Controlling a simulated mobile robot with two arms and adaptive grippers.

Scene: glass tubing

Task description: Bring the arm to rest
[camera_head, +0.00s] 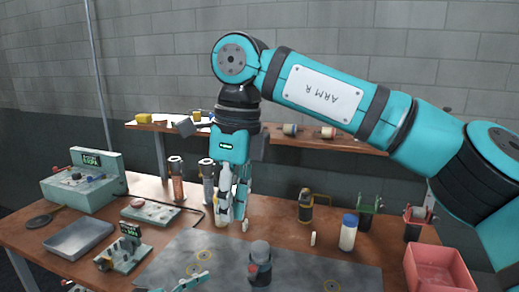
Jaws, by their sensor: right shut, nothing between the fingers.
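My right arm, marked ARM R, reaches in from the right and bends down at its wrist. My right gripper (240,213) points down above the back of the bench (150,190). Its fingers are shut with nothing between them. A pale bottle-like object (223,185) shows right beside the fingers; I cannot tell whether they touch. A small teal piece (187,284) at the bottom edge may be part of my left gripper, but too little shows to tell its state.
A grey mat (190,252) carries a dark red-marked device (260,264). A blue-capped bottle (348,232), a brass-coloured canister (305,206) and a red bin (437,268) stand to the right. A metal tray (78,238) lies left.

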